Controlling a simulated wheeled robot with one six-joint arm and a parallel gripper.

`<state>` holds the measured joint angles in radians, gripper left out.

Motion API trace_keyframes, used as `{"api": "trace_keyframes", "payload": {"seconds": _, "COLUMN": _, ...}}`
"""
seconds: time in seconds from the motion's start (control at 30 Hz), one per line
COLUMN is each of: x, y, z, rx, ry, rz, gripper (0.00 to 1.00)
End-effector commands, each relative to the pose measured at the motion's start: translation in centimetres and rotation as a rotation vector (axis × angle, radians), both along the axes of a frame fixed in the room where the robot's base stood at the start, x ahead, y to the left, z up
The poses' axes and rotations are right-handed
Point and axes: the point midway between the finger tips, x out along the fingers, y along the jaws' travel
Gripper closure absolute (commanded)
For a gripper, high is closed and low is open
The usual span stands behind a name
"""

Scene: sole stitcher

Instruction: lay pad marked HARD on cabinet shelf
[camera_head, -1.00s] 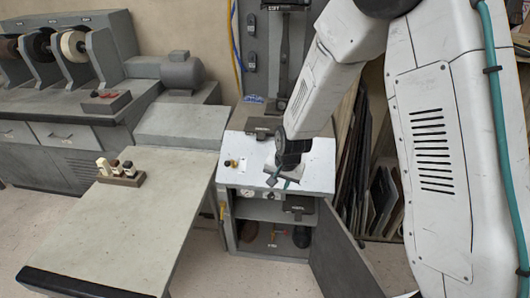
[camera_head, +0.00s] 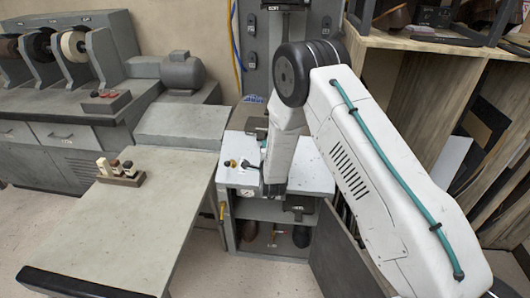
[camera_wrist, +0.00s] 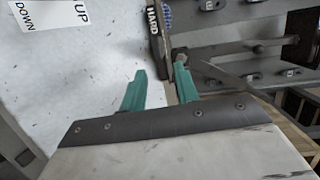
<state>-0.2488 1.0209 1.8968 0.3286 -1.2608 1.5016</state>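The pad marked HARD (camera_wrist: 153,22) is a dark slab seen edge-on at the top of the wrist view, beside the white machine top. In the head view a dark slab at the back of that top (camera_head: 256,124), partly behind my arm, looks like the same pad; its lettering is too small to read. My gripper (camera_wrist: 160,86) has its teal fingers apart with nothing between them, short of the pad. In the head view my arm hides most of it. The cabinet shelf (camera_head: 262,211) is below the white top, with a dark item (camera_head: 300,203) at its right.
The cabinet door (camera_head: 345,255) stands open to the right. Small knobs (camera_head: 230,163) sit on the white top (camera_head: 310,178). Dark rounded objects (camera_head: 301,237) stand in the lower compartment. A grey table (camera_head: 140,220) is at left, a wooden rack (camera_head: 430,90) at right.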

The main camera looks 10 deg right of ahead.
Motion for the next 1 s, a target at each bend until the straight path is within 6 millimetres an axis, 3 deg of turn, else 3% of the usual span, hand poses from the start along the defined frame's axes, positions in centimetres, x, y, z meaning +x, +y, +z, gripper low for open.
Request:
{"api": "trace_keyframes", "payload": {"seconds": 0.6, "x": 7.1, "y": -0.5, "z": -0.8, "rx": -0.003, "ry": 0.002, "rz": 0.000, "gripper": 0.69}}
{"api": "trace_keyframes", "payload": {"seconds": 1.0, "x": 8.9, "y": -0.6, "z": -0.9, "rx": -0.003, "ry": 0.003, "rz": 0.001, "gripper": 0.69}}
